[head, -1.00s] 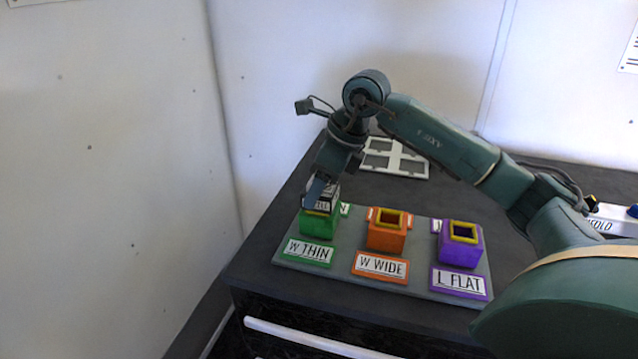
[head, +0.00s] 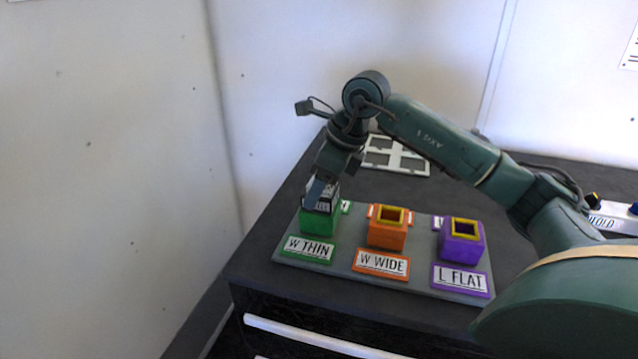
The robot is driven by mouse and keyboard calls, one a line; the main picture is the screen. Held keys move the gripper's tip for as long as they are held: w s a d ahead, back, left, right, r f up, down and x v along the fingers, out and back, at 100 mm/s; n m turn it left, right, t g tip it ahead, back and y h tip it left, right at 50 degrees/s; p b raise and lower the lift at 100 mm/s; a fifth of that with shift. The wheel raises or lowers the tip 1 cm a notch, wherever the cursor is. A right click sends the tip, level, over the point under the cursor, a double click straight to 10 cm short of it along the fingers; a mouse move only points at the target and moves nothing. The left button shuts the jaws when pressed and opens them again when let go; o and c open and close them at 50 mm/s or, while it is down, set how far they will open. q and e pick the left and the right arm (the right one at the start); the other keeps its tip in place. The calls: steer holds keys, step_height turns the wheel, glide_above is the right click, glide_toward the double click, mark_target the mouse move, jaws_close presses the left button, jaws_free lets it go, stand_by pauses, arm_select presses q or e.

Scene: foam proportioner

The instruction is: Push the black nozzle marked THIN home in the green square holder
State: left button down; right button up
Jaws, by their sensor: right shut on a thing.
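The green square holder (head: 318,222) stands at the left end of a grey board, behind a green-framed label reading W THIN (head: 308,250). The black nozzle (head: 327,198) with a pale lettered marking sits at the top of this holder. My right gripper (head: 316,194) points down at the holder and is shut on the nozzle. The fingers cover part of the nozzle, and its lower end is hidden. I cannot tell how deep it sits. The yellow rim of the green holder is not visible now. My left gripper is not in view.
On the grey board (head: 345,265), an orange holder (head: 386,235) marked W WIDE and a purple holder (head: 461,250) marked L FLAT stand to the right, both empty. A white frame (head: 398,166) lies behind. A white drawer handle (head: 310,338) is at the front.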

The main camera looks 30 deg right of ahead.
steer(key=o, duration=1.4)
steer(key=shift+r, duration=0.1)
steer(key=shift+r+p, duration=2.3)
steer(key=shift+r, duration=0.7)
steer(key=shift+f, duration=0.1)
